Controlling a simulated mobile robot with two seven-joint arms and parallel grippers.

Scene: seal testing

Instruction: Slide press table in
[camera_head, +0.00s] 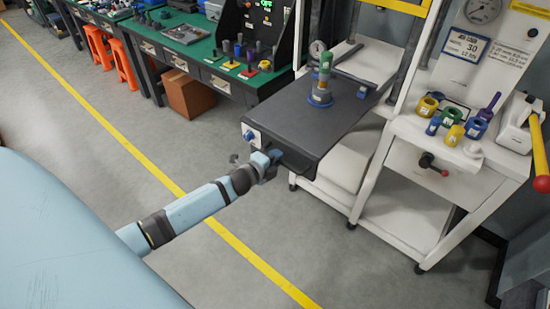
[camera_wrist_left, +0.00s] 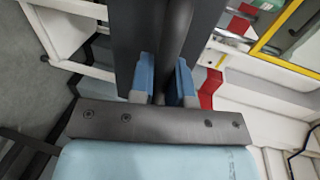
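The press table (camera_head: 318,119) is a dark grey slab standing out in front of the white press frame. A green-and-brown fitting on a blue base (camera_head: 321,88) stands upright on it. A dark handle (camera_head: 293,163) runs along its front edge. My left gripper (camera_head: 275,157) is at the left part of this handle. In the left wrist view, the blue fingers (camera_wrist_left: 165,82) lie on both sides of the dark handle bar (camera_wrist_left: 171,45), with no clear gap, so the gripper looks shut on it. My right gripper is in neither view.
The white press frame (camera_head: 369,176) has a side shelf (camera_head: 398,126) with several coloured rings and a red-tipped lever (camera_head: 541,184). A green-topped workbench (camera_head: 203,47) with tools stands at the back left. The floor at left and front is clear, with a yellow line (camera_head: 150,165).

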